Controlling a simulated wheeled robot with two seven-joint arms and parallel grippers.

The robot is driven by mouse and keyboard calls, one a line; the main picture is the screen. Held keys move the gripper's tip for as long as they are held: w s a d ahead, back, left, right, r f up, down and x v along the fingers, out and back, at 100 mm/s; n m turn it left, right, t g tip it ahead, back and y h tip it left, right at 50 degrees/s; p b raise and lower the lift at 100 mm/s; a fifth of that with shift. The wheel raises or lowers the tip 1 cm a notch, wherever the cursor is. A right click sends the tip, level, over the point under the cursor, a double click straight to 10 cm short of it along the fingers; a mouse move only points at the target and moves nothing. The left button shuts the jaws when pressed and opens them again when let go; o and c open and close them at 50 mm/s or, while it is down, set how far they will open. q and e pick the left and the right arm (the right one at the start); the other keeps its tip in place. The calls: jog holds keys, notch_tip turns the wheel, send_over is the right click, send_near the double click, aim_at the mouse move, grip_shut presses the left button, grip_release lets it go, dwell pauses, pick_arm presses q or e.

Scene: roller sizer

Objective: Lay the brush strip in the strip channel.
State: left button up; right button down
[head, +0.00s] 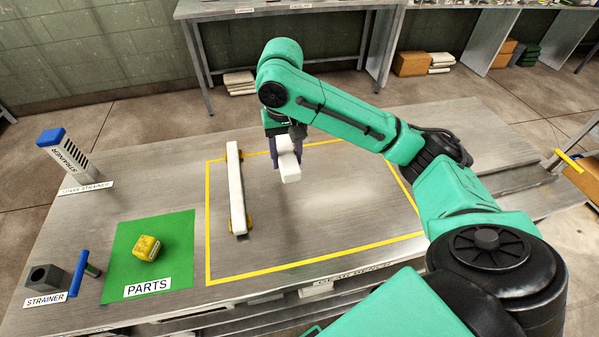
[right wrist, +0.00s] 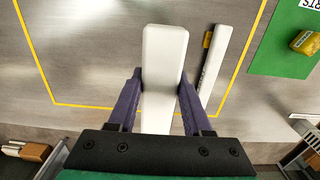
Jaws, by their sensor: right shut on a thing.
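A white bar, which I take to be the brush strip (head: 289,168), is gripped by my right gripper (head: 273,152) above the table. In the right wrist view the strip (right wrist: 165,48) sits between the two purple fingers of the gripper (right wrist: 160,85), with its end reaching out past them. A long narrow white piece with yellow brackets, which looks like the strip channel (head: 237,190), stands left of the gripper; it also shows in the right wrist view (right wrist: 222,55). The strip is apart from it. My left gripper is out of view.
A yellow outline (head: 300,273) marks the work area, mostly clear right of the channel. A green PARTS mat (head: 120,245) carries a yellow block (head: 145,247).

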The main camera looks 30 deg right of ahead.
notch_tip(320, 180, down, 5)
jog(key=s, duration=0.2)
send_over(291, 211)
notch_tip(291, 211, down, 11)
jog(key=shift+d+r, duration=0.1)
jog(key=shift+r, duration=0.05)
notch_tip(291, 211, down, 2)
jog(key=shift+s+f, duration=0.1)
jog(key=shift+f, duration=0.05)
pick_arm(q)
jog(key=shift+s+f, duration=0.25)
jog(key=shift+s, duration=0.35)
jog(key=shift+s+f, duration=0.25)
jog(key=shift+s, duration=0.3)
pick_arm(e)
jog(key=shift+f, duration=0.1)
jog(key=shift+c, duration=1.6)
grip_release()
